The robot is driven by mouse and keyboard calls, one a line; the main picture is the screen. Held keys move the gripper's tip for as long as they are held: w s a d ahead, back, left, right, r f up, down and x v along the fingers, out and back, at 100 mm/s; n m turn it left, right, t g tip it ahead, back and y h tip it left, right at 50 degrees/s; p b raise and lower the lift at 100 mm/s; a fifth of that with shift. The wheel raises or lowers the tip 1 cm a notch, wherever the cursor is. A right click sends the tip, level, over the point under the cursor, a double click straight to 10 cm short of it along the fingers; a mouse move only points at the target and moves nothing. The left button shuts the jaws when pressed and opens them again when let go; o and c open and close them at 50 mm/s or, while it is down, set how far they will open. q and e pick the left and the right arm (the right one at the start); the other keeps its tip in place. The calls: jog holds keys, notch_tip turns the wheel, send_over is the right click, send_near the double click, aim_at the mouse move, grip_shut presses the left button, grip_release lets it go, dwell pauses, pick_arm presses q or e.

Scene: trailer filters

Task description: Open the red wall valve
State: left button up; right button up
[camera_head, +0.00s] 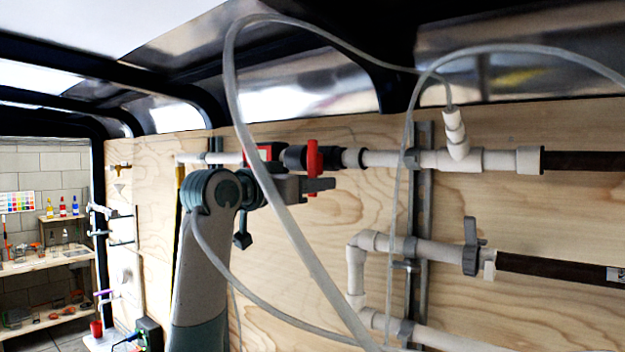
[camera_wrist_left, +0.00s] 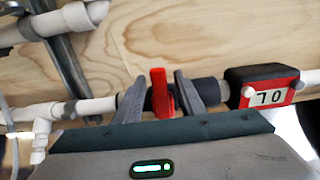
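The red valve handle (camera_head: 314,158) sits on a black fitting in the upper white pipe on the plywood wall. It stands upright, crosswise to the pipe. It also shows in the left wrist view (camera_wrist_left: 160,92). My left gripper (camera_head: 320,185) is at the valve, with its grey fingers at the lower part of the handle. In the wrist view the fingers (camera_wrist_left: 158,97) are apart, one on each side of the red handle. A gap shows on the left, while the right finger looks very close to the handle. My right gripper is not in view.
A red and black box with a display (camera_wrist_left: 268,90) sits on the same pipe beside the valve. A clear hose (camera_head: 262,165) loops in front of my left arm. A lower pipe has a grey valve (camera_head: 470,247). Shelves (camera_head: 45,263) stand at the far left.

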pick_arm(q)
grip_shut()
